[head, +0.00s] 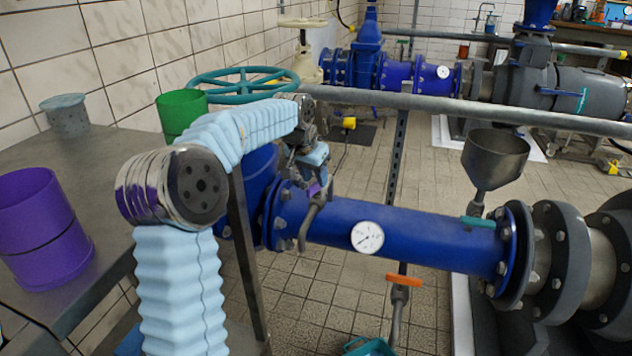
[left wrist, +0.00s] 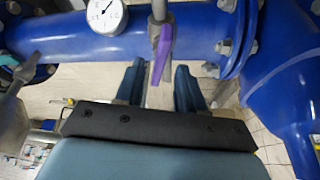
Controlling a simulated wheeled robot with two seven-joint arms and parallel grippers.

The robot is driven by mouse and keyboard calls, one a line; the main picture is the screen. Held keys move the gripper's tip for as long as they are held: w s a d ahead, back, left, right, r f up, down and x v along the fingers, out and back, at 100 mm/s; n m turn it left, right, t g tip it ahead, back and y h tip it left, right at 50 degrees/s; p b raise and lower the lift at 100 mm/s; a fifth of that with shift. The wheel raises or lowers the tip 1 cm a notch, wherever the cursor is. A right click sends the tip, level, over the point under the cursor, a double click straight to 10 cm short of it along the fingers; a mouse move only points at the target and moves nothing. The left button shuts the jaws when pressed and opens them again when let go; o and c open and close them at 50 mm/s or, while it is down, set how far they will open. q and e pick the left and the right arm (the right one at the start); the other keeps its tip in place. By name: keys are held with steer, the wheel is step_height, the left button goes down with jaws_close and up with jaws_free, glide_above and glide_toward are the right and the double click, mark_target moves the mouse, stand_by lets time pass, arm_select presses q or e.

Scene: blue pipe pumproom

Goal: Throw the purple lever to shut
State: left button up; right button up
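The purple lever (left wrist: 163,50) sits on a grey valve stem (left wrist: 158,10) at the blue pipe and points toward my gripper in the left wrist view. In the head view a small bit of the lever (head: 314,190) shows beside the pipe flange, mostly hidden by my gripper. My left gripper (left wrist: 158,80) is open, with one dark blue finger on each side of the lever's near end. The fingers look apart from the lever; I cannot tell how deep its end lies between them. My right gripper is in neither view.
A blue pipe (head: 400,235) with a round gauge (head: 367,237) runs across the front. A teal handwheel (head: 243,84) stands behind my left arm. An orange-handled valve (head: 404,280) hangs below the pipe. A purple container (head: 42,228) stands on the left table.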

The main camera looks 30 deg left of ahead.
arm_select(q)
steer(key=shift+x, duration=1.1)
jaws_close()
